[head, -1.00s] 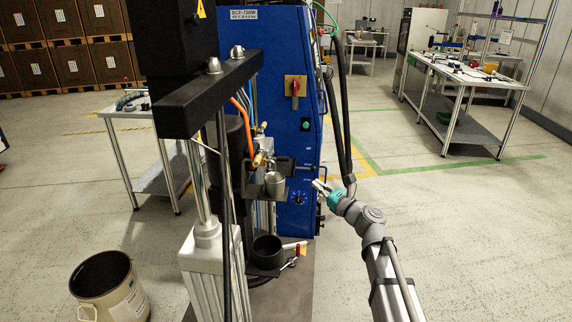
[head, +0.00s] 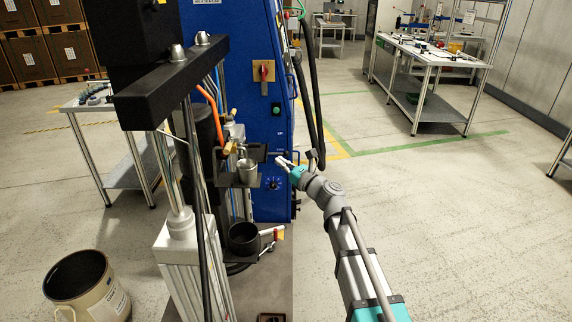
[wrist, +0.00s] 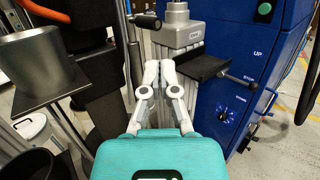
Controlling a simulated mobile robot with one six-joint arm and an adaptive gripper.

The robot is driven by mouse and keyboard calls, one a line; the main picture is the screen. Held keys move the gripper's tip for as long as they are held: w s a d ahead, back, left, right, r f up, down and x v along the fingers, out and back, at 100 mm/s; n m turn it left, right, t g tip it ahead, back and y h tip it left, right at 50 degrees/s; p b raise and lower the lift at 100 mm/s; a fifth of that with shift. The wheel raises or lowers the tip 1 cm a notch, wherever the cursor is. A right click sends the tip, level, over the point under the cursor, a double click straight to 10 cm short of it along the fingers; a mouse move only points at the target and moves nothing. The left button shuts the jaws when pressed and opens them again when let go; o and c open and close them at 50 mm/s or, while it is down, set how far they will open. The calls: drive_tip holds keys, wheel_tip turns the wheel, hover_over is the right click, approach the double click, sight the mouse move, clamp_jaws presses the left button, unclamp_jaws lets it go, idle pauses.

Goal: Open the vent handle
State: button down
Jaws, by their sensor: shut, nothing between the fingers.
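My gripper (head: 283,162) is in front of the blue cabinet in the head view, right of the metal cup. In the wrist view my gripper (wrist: 160,68) has its two pale fingers close together, shut and empty. A black-gripped handle (wrist: 147,20) sticks out sideways beyond the fingertips, left of a grey metal block (wrist: 177,28). A thin rod handle with a black end (wrist: 240,78) points toward the cabinet at the right. Both handles look apart from the fingers. I cannot tell for sure which one is the vent handle.
The metal cup (head: 247,172) stands on a black shelf, left of my gripper. Below is a black pot (head: 243,237). The blue cabinet (head: 262,115) has a red switch (head: 264,72). Black hoses (head: 312,90) hang at its right. A bucket (head: 85,290) stands lower left.

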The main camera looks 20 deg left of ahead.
sight(257, 145)
drive_tip(key=p+x, duration=0.2)
drive_tip(key=x, duration=0.8)
drive_tip(key=shift+a+r, duration=0.15)
drive_tip(key=shift+a, duration=0.15)
drive_tip(key=shift+w+a+g, duration=0.15)
drive_tip(key=shift+g, duration=0.15)
idle(1.1)
